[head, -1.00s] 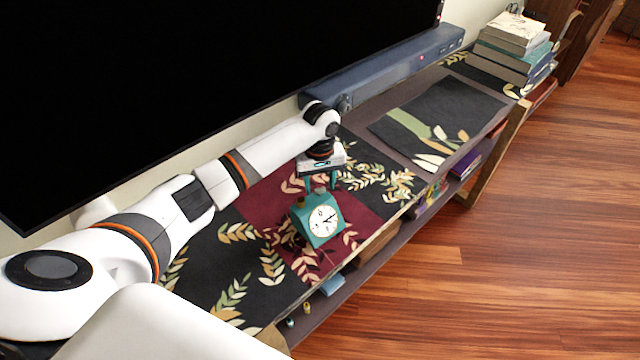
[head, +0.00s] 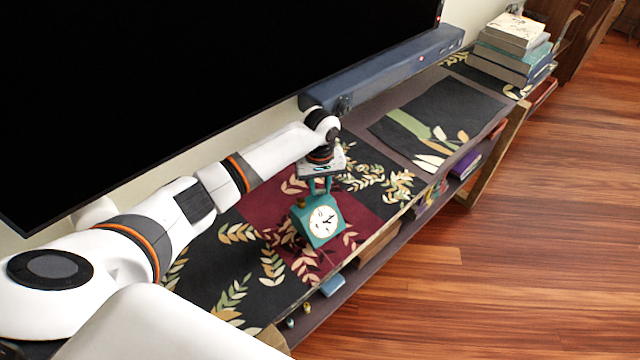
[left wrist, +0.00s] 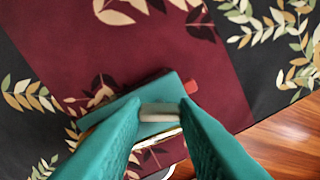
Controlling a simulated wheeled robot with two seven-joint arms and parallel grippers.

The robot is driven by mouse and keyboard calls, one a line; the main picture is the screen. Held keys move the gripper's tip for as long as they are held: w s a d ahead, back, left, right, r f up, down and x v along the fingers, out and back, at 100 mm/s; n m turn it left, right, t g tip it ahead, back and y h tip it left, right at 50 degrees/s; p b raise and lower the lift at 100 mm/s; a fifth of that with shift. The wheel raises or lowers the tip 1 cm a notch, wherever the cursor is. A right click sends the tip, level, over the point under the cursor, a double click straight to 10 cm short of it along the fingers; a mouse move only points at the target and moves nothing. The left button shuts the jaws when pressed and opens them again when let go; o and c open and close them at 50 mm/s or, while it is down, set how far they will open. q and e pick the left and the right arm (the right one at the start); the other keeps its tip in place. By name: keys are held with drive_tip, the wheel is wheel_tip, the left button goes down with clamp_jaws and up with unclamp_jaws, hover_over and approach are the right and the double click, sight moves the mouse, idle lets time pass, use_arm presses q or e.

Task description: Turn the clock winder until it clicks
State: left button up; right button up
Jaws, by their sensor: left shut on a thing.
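The clock (head: 322,222) is a small teal box with a white round face, standing on the dark red part of the patterned runner. Its face points toward the front right. My left gripper (head: 319,193) comes down from above onto the clock's top. In the left wrist view, its two teal fingers (left wrist: 160,112) are shut on a pale grey bar, the clock winder (left wrist: 160,117), above the teal clock body (left wrist: 150,92). The fingers hide most of the face there. My right gripper is not in view.
A large black screen (head: 200,80) and a blue-grey soundbar (head: 390,68) stand behind. A stack of books (head: 515,50) is at the far right end. A lower shelf (head: 325,308) holds small items. The runner right of the clock (head: 440,120) is clear.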

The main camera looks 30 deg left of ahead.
use_arm(q)
drive_tip(key=m+p, duration=0.2)
drive_tip(key=p, duration=0.1)
drive_tip(key=shift+r, duration=0.3)
drive_tip(key=m+p, duration=0.2)
drive_tip(key=m, duration=0.1)
drive_tip(key=m+p, duration=0.1)
drive_tip(key=m, duration=0.2)
drive_tip(key=shift+f+m+p, duration=0.15)
drive_tip(key=shift+m+p, duration=0.25)
drive_tip(key=m+p, duration=0.1)
drive_tip(key=m, duration=0.2)
drive_tip(key=shift+m, duration=0.3)
drive_tip(key=m, duration=0.3)
drive_tip(key=shift+m, duration=0.3)
drive_tip(key=m, duration=0.4)
drive_tip(key=shift+f+m+p, duration=0.1)
drive_tip(key=shift+m+p, duration=0.2)
drive_tip(key=m, duration=0.4)
drive_tip(key=shift+w, duration=0.1)
drive_tip(key=m+b, duration=0.1)
drive_tip(key=m, duration=0.3)
drive_tip(key=shift+d+m, duration=0.1)
drive_tip(key=shift+m, duration=0.2)
